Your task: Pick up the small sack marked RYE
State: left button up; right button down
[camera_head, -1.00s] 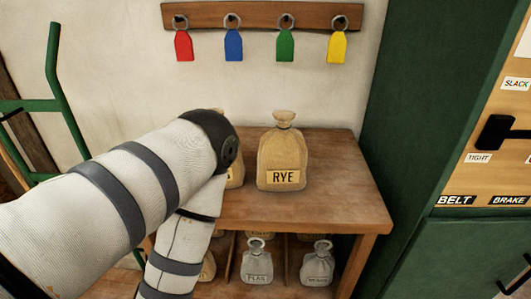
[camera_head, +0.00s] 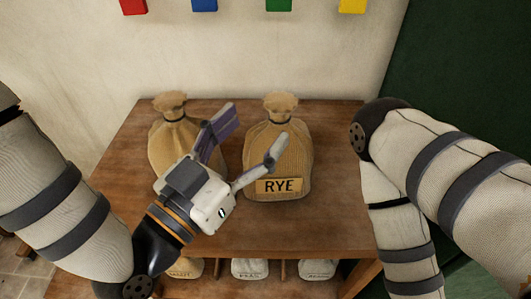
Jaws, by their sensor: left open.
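The small sack marked RYE (camera_head: 283,140) stands upright on the wooden table top, tan with a tied neck and a dark-lettered label. My left gripper (camera_head: 246,136) is open in front of the table's left half. Its right finger overlaps the left side of the RYE sack in the picture, and its other finger lies between the two sacks. I cannot tell whether it touches either sack. A second tan sack (camera_head: 170,134) stands to the left, its label hidden behind my gripper. My right arm shows at the right, but its gripper is not in view.
The wooden table (camera_head: 325,222) has bare room at its front and right. Smaller sacks sit on the shelf below, including a pale one (camera_head: 250,268). A green cabinet (camera_head: 450,70) stands to the right. Coloured tags, including a green one (camera_head: 278,5), hang on the wall behind.

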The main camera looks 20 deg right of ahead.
aim_at(280, 101)
pick_arm(q)
jog(key=x, duration=0.8)
jog(key=shift+f, duration=0.4)
jog(key=shift+s, duration=0.1)
grip_shut()
jog(key=shift+r, duration=0.2)
